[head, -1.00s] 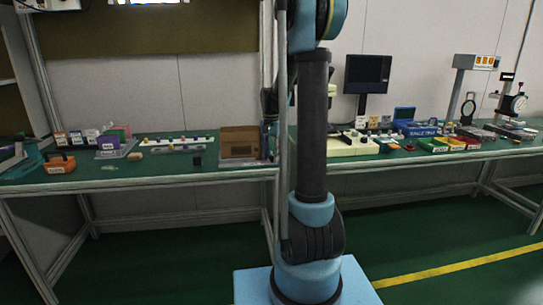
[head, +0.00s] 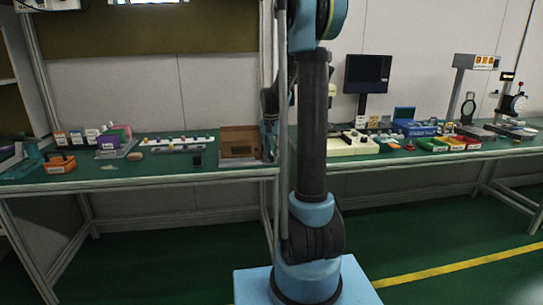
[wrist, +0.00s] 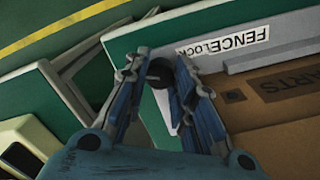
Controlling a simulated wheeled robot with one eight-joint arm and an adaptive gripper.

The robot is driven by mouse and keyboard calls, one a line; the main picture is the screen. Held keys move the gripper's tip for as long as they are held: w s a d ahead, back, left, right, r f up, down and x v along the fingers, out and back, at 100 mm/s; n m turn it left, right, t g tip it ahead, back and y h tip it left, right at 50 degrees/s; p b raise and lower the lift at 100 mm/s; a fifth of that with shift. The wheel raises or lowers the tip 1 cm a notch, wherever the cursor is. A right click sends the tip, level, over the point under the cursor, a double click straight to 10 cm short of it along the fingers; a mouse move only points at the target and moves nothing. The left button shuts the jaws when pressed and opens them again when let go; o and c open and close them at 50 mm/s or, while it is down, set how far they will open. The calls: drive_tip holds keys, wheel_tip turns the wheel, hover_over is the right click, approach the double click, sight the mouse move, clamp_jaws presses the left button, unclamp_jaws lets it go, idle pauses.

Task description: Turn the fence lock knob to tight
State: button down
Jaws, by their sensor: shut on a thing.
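The fence lock knob (wrist: 160,72) is dark and round in the wrist view, beside a white label reading FENCE LOCK (wrist: 224,41). My gripper (wrist: 158,66) is shut on the knob, with one blue-grey finger on each side of it. The fingers cover much of the knob, and I cannot tell how far it is turned. In the head view my own arm column stands in front, and the knob and fingertips cannot be made out.
A brown box lettered "ARTS" (wrist: 283,84) lies right of the knob in the wrist view. In the head view a brown box (head: 239,136) stands on the green bench (head: 225,169) left of my arm. A monitor (head: 368,73) and several trays are on the right.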

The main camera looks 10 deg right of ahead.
sight(271, 155)
drive_tip(key=c, duration=1.6)
unclamp_jaws()
drive_tip(key=shift+r, duration=0.1)
wheel_tip(271, 155, up, 12)
drive_tip(key=shift+w+a, duration=0.15)
